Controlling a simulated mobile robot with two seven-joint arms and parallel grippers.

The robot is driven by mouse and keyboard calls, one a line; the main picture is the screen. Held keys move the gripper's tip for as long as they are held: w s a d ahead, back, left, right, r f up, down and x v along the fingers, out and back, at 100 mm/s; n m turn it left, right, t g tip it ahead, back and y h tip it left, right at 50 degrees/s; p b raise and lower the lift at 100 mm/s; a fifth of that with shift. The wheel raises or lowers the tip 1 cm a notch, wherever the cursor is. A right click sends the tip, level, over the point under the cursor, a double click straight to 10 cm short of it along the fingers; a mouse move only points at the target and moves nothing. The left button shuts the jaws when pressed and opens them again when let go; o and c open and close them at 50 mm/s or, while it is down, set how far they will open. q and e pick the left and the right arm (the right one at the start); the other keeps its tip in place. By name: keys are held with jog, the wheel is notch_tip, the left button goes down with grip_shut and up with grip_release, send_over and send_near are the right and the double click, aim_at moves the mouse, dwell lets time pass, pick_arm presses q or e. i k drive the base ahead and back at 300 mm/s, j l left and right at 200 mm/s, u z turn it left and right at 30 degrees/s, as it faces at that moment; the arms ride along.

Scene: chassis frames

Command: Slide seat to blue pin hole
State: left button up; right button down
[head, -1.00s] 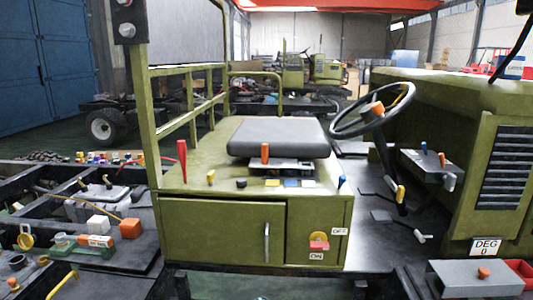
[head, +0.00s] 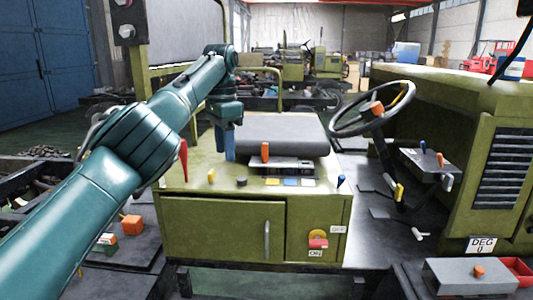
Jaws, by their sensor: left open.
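The dark grey seat (head: 285,135) sits on a dark slide mount on top of the olive green cabinet (head: 220,228). An orange handle (head: 265,150) stands at the front of the seat. Below it, on the cabinet top, are a yellow patch (head: 271,181), a blue patch (head: 290,182) and a pale patch beside them; pin holes are too small to make out. My left gripper (head: 229,155) points down at the seat's left edge, left of the orange handle. It is open, its fingers partly overlap the seat's edge, and contact cannot be told. My right gripper is not in view.
A red lever (head: 183,160) stands at the cabinet's left, close to my left arm. The steering wheel (head: 372,110) is to the right of the seat.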

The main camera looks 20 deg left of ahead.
aim_at(265, 135)
jog(key=i, duration=1)
